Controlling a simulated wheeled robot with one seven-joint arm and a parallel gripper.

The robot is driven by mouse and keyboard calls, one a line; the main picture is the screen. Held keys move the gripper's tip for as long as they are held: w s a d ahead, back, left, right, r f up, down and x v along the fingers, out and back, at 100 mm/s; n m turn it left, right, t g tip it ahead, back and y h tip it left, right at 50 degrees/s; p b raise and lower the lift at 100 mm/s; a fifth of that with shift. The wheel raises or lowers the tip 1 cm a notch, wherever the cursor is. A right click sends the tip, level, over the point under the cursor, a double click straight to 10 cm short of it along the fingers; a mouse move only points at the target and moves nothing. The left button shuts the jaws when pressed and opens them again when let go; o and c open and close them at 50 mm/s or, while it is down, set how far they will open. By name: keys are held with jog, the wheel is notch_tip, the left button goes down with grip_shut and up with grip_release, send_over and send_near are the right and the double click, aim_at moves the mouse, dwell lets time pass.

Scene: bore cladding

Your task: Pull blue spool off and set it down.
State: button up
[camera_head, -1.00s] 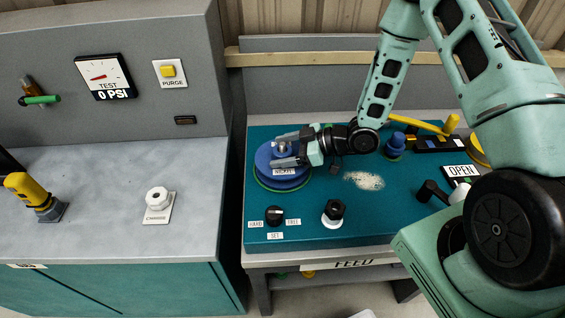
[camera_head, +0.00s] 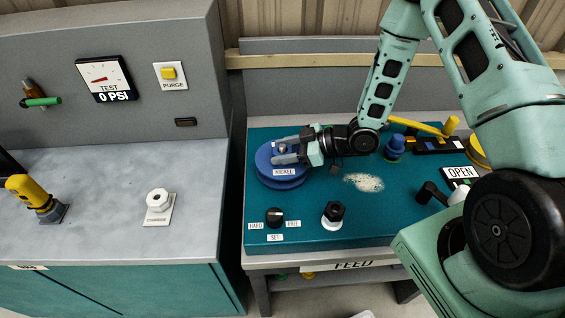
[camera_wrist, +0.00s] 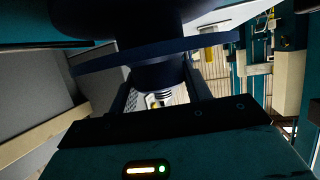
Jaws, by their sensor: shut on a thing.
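The blue spool (camera_head: 268,178) is at the left end of the teal panel, its label reading NICKEL. My gripper (camera_head: 281,150) reaches in from the right, with its fingers on either side of the spool's upper middle, and is shut on it. In the wrist view the spool (camera_wrist: 160,55) is a dark, wide disc across the top, with a narrower hub between the fingers. I cannot tell how much gap there is under the spool. The peg or seat beneath it is hidden.
The teal panel (camera_head: 305,225) has a black selector knob (camera_head: 274,216), a black-and-white knob (camera_head: 333,213), a pale patch (camera_head: 363,183) and a smaller blue fitting (camera_head: 394,147). A yellow handle (camera_head: 420,126) is behind. The grey counter (camera_head: 100,190) at left has free room.

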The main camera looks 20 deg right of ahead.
jog(key=shift+r+p, duration=3.85)
jog(key=shift+r, duration=1.6)
jog(key=shift+r+p, duration=1.35)
jog(key=shift+r, duration=0.5)
